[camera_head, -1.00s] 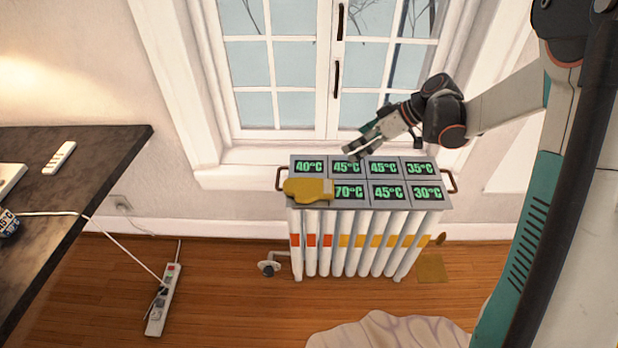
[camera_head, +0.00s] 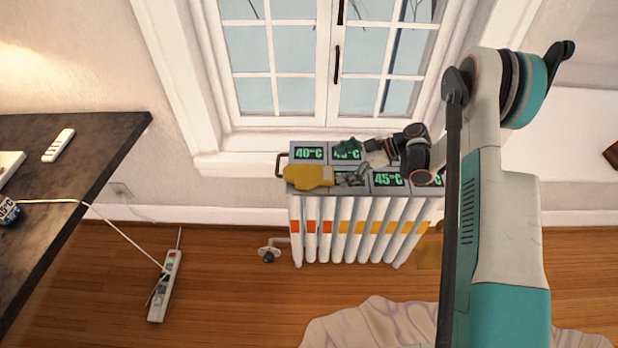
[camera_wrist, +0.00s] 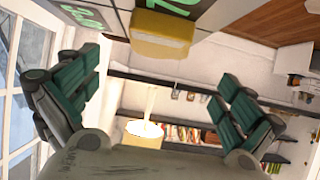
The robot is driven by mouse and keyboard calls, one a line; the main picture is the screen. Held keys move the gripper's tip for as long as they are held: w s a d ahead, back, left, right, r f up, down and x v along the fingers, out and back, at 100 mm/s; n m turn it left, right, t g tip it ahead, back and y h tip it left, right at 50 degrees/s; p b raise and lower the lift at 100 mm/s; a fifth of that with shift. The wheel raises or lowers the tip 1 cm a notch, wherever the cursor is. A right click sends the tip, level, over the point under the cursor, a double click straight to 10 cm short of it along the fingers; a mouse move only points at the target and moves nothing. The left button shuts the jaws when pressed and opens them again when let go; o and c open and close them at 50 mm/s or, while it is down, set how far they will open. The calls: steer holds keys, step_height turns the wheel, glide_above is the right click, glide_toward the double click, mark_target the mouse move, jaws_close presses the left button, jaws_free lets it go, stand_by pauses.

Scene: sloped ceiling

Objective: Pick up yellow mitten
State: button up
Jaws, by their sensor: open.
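The yellow mitten (camera_head: 308,176) lies flat on the left front part of the tray of temperature tiles (camera_head: 310,153) on top of the radiator. In the wrist view the mitten (camera_wrist: 161,36) shows at the top centre, beyond and between the open fingers. My gripper (camera_head: 348,163) is just right of the mitten in the head view, low over the tiles, and it covers some of them. In the wrist view my gripper (camera_wrist: 157,100) has its green-padded fingers spread wide with nothing between them. I cannot tell the exact gap to the mitten.
The white radiator (camera_head: 350,230) stands below the window (camera_head: 300,65). A dark table (camera_head: 90,135) is at the left, with a white remote (camera_head: 58,145). A power strip (camera_head: 164,287) lies on the wooden floor. A pale rug (camera_head: 385,325) is at the front.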

mark_target(309, 174)
steer(key=b+x, duration=0.1)
steer(key=x, duration=0.3)
steer(key=shift+a+f, duration=0.1)
steer(key=shift+a, duration=0.05)
steer(key=shift+r+b+x, duration=0.2)
steer(key=shift+b+x, duration=1.15)
steer(key=shift+x, duration=1.3)
steer(key=shift+a, duration=0.1)
steer(key=shift+c, duration=0.6)
steer(key=c, duration=1)
